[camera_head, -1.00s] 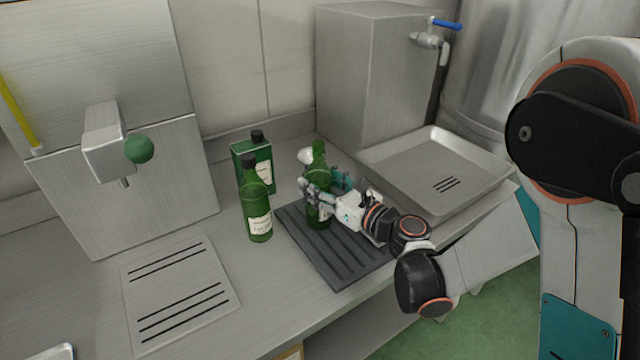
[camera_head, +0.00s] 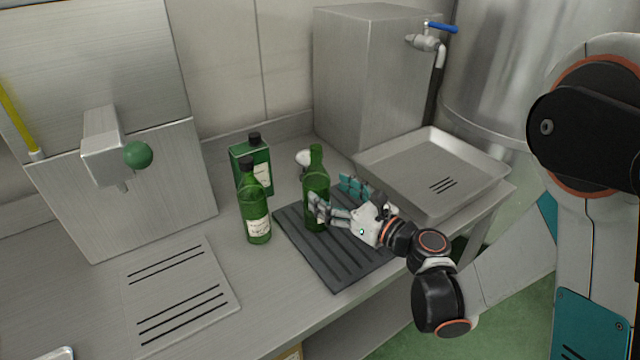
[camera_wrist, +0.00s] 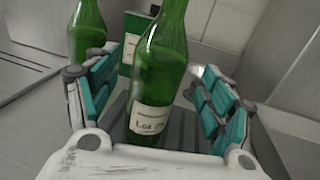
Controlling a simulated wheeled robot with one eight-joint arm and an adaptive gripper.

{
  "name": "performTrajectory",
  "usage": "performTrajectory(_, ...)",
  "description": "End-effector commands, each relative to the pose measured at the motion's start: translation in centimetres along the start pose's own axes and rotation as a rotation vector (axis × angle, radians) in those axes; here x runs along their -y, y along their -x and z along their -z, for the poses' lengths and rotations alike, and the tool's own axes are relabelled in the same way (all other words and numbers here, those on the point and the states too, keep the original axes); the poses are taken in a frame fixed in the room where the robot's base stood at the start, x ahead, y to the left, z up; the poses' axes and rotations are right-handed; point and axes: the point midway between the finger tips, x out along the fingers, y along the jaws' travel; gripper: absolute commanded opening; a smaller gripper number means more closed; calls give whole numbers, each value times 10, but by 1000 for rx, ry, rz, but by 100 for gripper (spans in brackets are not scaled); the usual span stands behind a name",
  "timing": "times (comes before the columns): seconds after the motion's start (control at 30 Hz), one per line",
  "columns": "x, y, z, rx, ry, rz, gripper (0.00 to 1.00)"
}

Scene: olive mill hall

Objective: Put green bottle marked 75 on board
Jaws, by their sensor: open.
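An uncapped green bottle (camera_head: 317,182) stands upright on the dark ribbed board (camera_head: 335,270), near its back left part. In the wrist view this bottle (camera_wrist: 160,70) is between the open fingers, in front of the palm; its label starts with "Lot", and I cannot read the number surely. My gripper (camera_head: 335,196) is open at the bottle's right side, and one finger overlaps the bottle in the head view.
A square green capped bottle (camera_head: 252,160) stands behind the second bottle. A pale rounded object (camera_head: 304,158) is behind the board. A metal tray (camera_head: 400,165) lies at the right, before a steel box (camera_head: 365,70) with a blue-handled tap. The slotted counter area (camera_head: 180,290) at left is clear.

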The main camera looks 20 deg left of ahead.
Motion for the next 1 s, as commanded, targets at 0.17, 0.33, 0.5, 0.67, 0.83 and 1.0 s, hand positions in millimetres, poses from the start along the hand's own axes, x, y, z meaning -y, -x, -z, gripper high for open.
performTrajectory(0.17, 1, 38, 2, 0, 0, 3, 74)
performTrajectory(0.33, 0, 62, 2, 0, 0, 2, 74)
performTrajectory(0.5, 0, 72, 1, 0, 0, 0, 74)
performTrajectory(0.67, 0, 73, 0, 0, 0, -1, 74)
performTrajectory(0.83, 0, 76, -3, -34, 69, 3, 74)
performTrajectory(1.0, 2, 92, -8, -169, 339, -1, 74)
